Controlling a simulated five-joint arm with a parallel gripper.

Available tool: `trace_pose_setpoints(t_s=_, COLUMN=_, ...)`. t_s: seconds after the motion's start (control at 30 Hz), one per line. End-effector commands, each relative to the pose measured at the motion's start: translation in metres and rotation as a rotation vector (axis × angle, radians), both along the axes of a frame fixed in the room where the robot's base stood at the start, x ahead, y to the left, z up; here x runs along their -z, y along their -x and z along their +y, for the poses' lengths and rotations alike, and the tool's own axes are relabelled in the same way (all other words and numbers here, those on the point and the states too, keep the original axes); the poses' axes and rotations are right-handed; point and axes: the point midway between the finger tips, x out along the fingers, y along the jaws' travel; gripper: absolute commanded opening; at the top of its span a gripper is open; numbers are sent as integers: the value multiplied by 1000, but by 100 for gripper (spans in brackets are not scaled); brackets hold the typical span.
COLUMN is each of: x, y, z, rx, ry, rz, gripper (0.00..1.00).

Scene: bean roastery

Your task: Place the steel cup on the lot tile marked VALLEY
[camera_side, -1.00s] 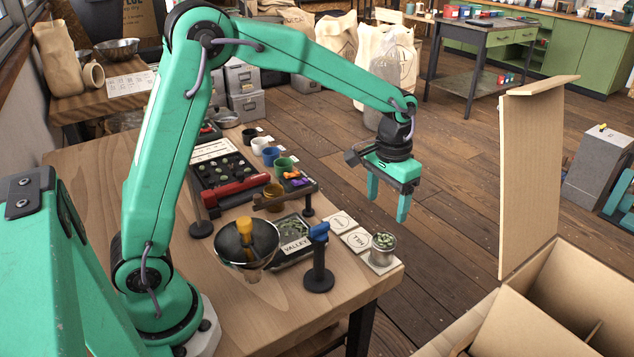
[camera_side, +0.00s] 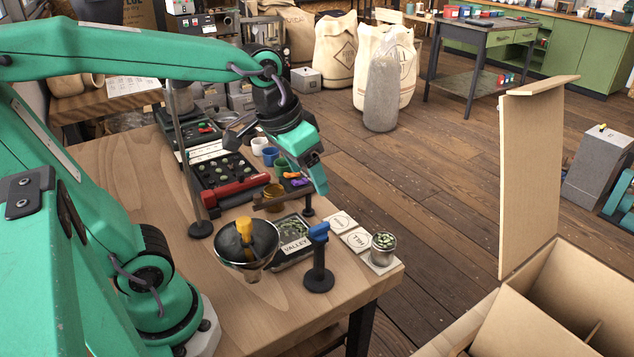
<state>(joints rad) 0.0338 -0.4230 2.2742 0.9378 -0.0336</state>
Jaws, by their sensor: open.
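The steel cup (camera_side: 383,248), filled with green beans, stands upright on a white tile (camera_side: 376,266) at the table's right front corner. The VALLEY label (camera_side: 295,246) lies at the front edge of a dark tile or shallow tray (camera_side: 292,227) left of the cup, partly hidden by the steel bowl. My gripper (camera_side: 320,188) is open and appears empty, seen nearly side-on, with one finger mostly hiding the other. It hangs up and left of the steel cup in the picture, well apart from it.
A blue-topped black stand (camera_side: 318,265) stands between VALLEY and the steel cup. Two white tiles (camera_side: 357,241) lie beyond the cup.

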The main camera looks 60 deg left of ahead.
Motion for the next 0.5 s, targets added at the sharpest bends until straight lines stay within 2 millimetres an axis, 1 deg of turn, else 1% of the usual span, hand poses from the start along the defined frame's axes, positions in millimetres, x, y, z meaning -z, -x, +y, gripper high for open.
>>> trace_pose_setpoints(t_s=0.03, x=-1, y=10, z=2, rx=-2, ry=-1, rz=-21, gripper=70)
trace_pose_setpoints(t_s=0.2, x=0, y=39, z=6, rx=-3, ry=-5, rz=-79, gripper=70)
trace_pose_setpoints(t_s=0.33, x=4, y=55, z=8, rx=-3, ry=-9, rz=-113, gripper=70)
trace_pose_setpoints(t_s=0.5, x=7, y=65, z=10, rx=-3, ry=-11, rz=-137, gripper=70)
